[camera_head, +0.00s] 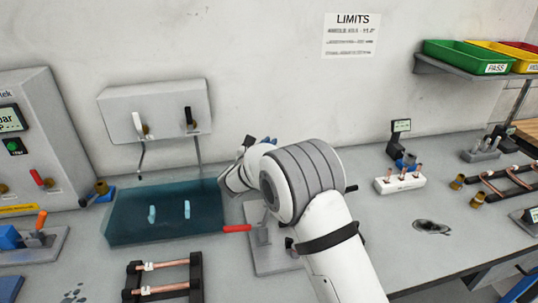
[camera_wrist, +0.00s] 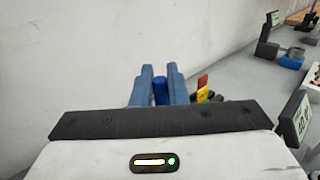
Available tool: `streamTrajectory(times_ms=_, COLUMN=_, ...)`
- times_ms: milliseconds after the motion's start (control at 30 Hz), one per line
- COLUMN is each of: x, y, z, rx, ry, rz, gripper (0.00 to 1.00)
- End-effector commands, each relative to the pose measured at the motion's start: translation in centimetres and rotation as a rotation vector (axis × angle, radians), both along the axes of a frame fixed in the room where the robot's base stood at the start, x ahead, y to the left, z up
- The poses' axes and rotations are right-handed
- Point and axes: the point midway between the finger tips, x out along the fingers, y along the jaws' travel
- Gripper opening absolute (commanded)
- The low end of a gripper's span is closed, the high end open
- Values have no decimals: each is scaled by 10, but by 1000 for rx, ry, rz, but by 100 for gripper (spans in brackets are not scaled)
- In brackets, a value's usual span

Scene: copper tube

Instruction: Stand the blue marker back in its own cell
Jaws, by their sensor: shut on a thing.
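In the wrist view, a blue marker (camera_wrist: 160,92) stands between the two blue fingers of my gripper (camera_wrist: 160,88), which is shut on it. Only a short part of the marker shows; its lower end is hidden behind the gripper body. Just right of the fingers are red and yellow upright pieces (camera_wrist: 203,88) with dark shapes beside them, perhaps other markers in a holder. The cells cannot be made out. In the head view, my gripper (camera_head: 262,143) is mostly hidden behind my wrist, near the back wall, and the marker cannot be told apart there.
A translucent teal tank (camera_head: 130,222) lies left of my arm, below a grey wall unit (camera_head: 155,110). A red-handled fixture (camera_head: 270,250) is close by my arm. A white block (camera_head: 398,184) with several upright pieces stands to the right.

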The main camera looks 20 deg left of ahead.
Motion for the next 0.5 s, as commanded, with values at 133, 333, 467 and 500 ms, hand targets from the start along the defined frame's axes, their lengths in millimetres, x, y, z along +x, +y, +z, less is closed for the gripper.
streamTrajectory(times_ms=133, x=0, y=-1, z=-16, rx=-2, ry=2, rz=-2, gripper=0)
streamTrajectory(times_ms=333, x=0, y=-1, z=-37, rx=0, ry=0, rz=-1, gripper=0)
streamTrajectory(times_ms=467, x=0, y=-1, z=-37, rx=1, ry=-1, rz=-1, gripper=0)
streamTrajectory(times_ms=500, x=0, y=-1, z=-37, rx=1, ry=0, rz=-2, gripper=0)
